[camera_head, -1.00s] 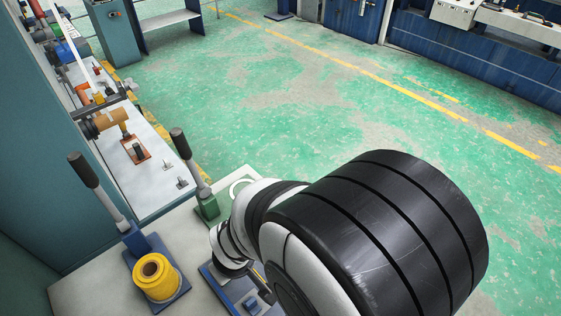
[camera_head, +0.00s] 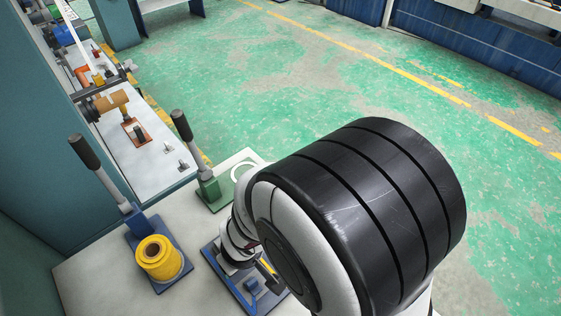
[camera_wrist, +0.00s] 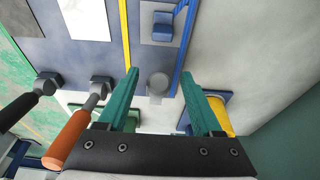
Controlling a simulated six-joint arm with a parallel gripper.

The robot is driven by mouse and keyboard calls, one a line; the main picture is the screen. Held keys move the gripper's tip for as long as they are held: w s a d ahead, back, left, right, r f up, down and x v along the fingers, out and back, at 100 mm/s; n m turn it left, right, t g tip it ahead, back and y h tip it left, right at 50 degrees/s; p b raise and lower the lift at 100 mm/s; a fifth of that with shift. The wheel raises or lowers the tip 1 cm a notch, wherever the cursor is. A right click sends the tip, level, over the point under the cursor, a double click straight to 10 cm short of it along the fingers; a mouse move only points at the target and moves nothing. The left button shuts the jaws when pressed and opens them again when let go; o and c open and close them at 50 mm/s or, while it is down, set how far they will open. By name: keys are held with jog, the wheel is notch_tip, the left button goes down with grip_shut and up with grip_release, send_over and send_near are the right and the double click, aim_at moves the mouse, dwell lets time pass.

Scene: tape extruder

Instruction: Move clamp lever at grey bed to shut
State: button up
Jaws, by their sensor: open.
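In the wrist view a lever with an orange handle (camera_wrist: 68,138) and grey shaft rises from a dark pivot block on a blue-grey bed (camera_wrist: 75,62). A second lever with a black handle (camera_wrist: 17,112) stands left of it. I cannot tell which lever is the clamp lever. My gripper (camera_wrist: 160,73) is open, its two teal fingers apart. A round grey post shows between the fingers, apparently beyond them. The orange handle is left of the left finger and apart from it. In the head view my arm hides most of the gripper and both these levers.
A yellow spool (camera_head: 158,257) stands on a blue plate, beside a black-handled lever with a blue base (camera_head: 136,220). Another black-handled lever has a green base (camera_head: 208,187). A machine deck (camera_head: 160,165) lies at left. Green floor beyond is open.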

notch_tip(320, 180, up, 6)
jog(key=s+d, duration=0.2)
jog(key=shift+s+d, duration=0.35)
jog(key=shift+d, duration=0.05)
jog(key=v, duration=1.5)
jog(key=s+d+f+m+g, duration=0.1)
jog(key=s+d+f+m, duration=0.2)
jog(key=d+m, duration=0.2)
jog(key=s+d+f+m+g, duration=0.1)
jog(key=s+d+f+m, duration=0.1)
jog(key=d+m, duration=0.4)
jog(key=s+m, duration=0.1)
jog(key=m, duration=0.2)
jog(key=shift+d+f+m, duration=0.15)
jog(key=shift+f+m, duration=0.15)
jog(key=shift+f, duration=0.05)
